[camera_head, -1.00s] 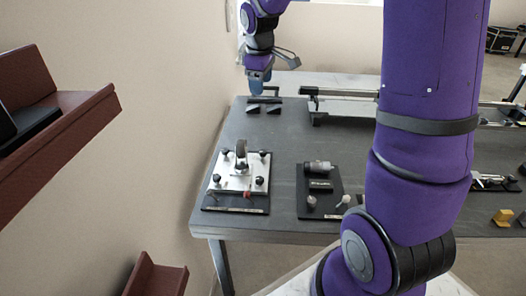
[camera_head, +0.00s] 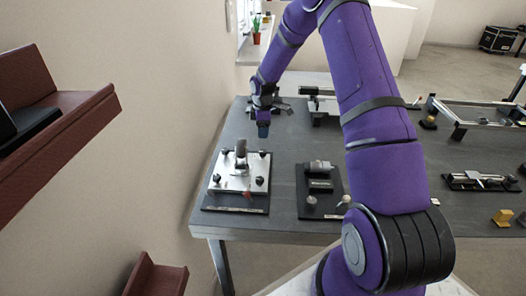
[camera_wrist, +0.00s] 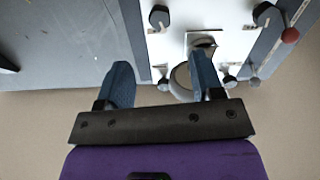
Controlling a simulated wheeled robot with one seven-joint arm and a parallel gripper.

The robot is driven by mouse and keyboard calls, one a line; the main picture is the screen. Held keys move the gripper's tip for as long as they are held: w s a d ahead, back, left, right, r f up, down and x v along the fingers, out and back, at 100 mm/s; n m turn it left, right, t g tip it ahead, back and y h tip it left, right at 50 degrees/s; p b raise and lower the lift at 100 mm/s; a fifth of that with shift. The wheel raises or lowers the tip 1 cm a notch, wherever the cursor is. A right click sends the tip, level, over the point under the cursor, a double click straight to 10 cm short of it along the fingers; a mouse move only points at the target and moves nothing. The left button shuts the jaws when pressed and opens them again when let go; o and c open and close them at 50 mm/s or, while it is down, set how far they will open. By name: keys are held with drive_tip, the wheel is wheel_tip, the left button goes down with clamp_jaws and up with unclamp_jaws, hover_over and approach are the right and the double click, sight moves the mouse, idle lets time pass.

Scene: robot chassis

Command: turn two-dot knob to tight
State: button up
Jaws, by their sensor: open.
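A white plate (camera_head: 232,184) with several dark knobs sits on a black base at the near left of the table. One dark knob (camera_head: 216,178) is at its left and another (camera_head: 259,181) at its right. In the wrist view, knobs (camera_wrist: 159,17) (camera_wrist: 263,14) stand on the plate (camera_wrist: 215,15), but I cannot make out dot marks, so I cannot tell which is the two-dot knob. My gripper (camera_head: 263,130) points down just behind the plate. In the wrist view my gripper (camera_wrist: 161,78) is open and empty, its right finger over the plate's ring-shaped part (camera_wrist: 181,81).
A red ball-ended lever (camera_head: 248,195) is at the plate's front edge and also shows in the wrist view (camera_wrist: 290,34). A black board with a grey cylinder (camera_head: 317,166) lies to the right. A wall stands close at left. The table between plate and back is mostly clear.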

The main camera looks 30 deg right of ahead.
sight(263, 151)
wheel_tip(263, 151, down, 11)
drive_tip(key=shift+r, duration=0.1)
idle(0.4)
drive_tip(key=c, duration=0.9)
